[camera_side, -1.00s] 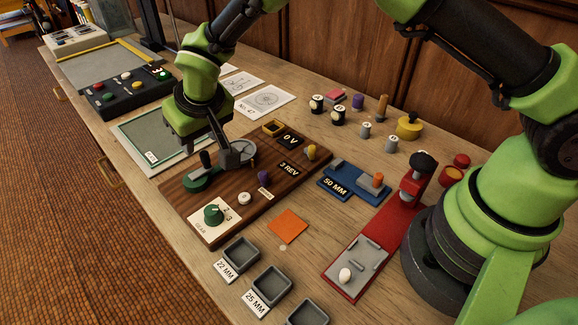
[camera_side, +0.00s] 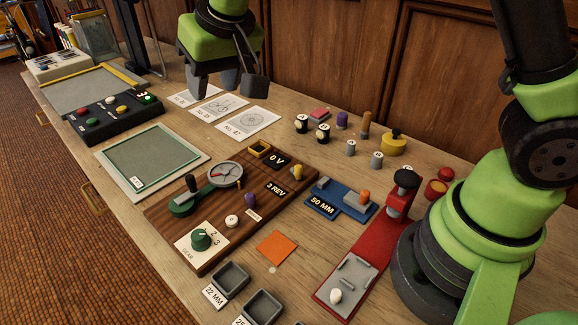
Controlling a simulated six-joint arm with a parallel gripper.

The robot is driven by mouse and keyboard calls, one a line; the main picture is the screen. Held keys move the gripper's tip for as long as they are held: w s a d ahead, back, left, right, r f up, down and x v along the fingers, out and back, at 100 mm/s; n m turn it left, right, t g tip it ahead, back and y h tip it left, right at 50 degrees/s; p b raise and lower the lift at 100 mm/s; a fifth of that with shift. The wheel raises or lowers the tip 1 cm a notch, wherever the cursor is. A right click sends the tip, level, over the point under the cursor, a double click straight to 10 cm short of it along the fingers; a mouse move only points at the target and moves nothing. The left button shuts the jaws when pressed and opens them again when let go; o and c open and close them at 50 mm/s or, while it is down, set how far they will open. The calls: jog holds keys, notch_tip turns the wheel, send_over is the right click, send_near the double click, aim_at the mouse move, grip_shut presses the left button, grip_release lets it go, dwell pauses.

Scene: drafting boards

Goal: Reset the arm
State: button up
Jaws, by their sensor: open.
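My gripper (camera_side: 226,84) is open and empty. It hangs in the air with its two grey fingers pointing down, over the back part of the bench near the printed drawing sheets (camera_side: 247,121). The brown wooden board (camera_side: 262,219) lies in front of it and to the right, with a crank (camera_side: 192,184), a round dial (camera_side: 226,175), a green gear knob (camera_side: 201,238) and "0 V" and "3 REV" labels. Nothing touches the gripper.
A green-framed panel (camera_side: 150,160) and a black button box (camera_side: 115,117) lie on the left. A blue 50 MM fixture (camera_side: 340,199), a red press (camera_side: 365,250) and several small pegs stand on the right. Grey bins (camera_side: 262,305) are in front. Wood panelling rises behind the bench.

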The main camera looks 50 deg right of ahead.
jog(key=s+d+r+m, duration=0.1)
jog(key=s+d+r, duration=0.1)
jog(key=s, duration=0.6)
jog(key=s+d+r+t+y, duration=0.1)
jog(key=s+d+r, duration=0.2)
jog(key=s, duration=0.5)
jog(key=s+d+r+m+t, duration=0.1)
jog(key=s+d+r, duration=0.2)
jog(key=s, duration=0.5)
jog(key=shift+d+m+y, duration=0.15)
jog(key=shift+m+y, duration=0.15)
jog(key=shift+w, duration=0.1)
jog(key=shift+c, duration=0.2)
dwell(1.0)
